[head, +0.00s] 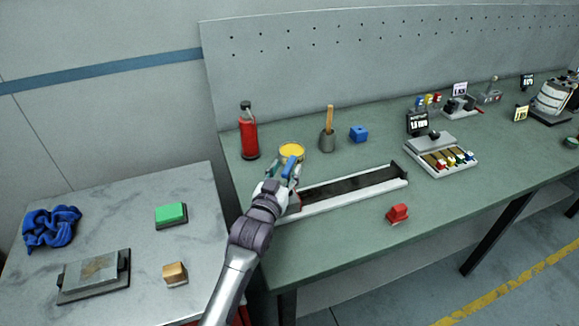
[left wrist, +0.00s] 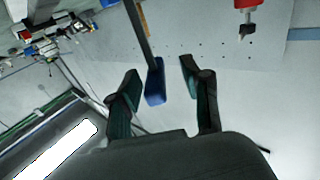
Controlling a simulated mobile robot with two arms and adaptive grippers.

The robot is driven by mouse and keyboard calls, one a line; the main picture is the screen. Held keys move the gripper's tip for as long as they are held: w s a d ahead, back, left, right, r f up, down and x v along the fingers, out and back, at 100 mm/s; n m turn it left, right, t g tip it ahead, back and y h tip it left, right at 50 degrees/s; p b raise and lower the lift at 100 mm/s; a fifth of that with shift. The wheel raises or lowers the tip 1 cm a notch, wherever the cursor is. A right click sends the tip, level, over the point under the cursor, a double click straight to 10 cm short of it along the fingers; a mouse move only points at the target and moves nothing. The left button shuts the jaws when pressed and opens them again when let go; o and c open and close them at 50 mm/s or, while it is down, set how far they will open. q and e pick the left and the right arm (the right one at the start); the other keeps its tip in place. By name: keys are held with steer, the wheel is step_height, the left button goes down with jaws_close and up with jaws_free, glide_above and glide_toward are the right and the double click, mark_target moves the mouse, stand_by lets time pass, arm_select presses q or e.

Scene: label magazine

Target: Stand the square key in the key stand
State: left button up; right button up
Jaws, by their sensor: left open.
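My left gripper (head: 284,171) is open above the left part of the green bench. A blue-ended tool (head: 289,166), which looks like the square key, shows at its fingers. In the left wrist view, its blue end (left wrist: 155,82) and dark straight shaft (left wrist: 138,32) lie between the two open fingers (left wrist: 160,82). That view is upside down, so the shaft points down, roughly upright. I cannot tell whether a finger touches it. Its lower end is hidden, so I cannot tell what it stands in. No key stand can be made out for certain. My right gripper is out of view.
Close behind are a yellow round tin (head: 292,151), a red bottle (head: 249,134), a grey pot with wooden handle (head: 327,141) and a blue block (head: 359,134). A long channel (head: 350,188) and a red block (head: 398,214) lie right. A grey side table (head: 130,243) stands left.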

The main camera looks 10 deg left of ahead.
mark_target(294, 156)
arm_select(q)
steer(key=w, duration=0.1)
steer(key=w+p, duration=0.1)
steer(key=w, duration=0.1)
steer(key=shift+w+d+r, duration=0.2)
steer(key=shift+d+r, duration=0.15)
steer(key=shift+w+f, duration=0.2)
steer(key=shift+w, duration=0.4)
steer(key=shift+s+r, duration=0.1)
steer(key=shift+s, duration=0.05)
steer(key=shift+c, duration=0.8)
jaws_close()
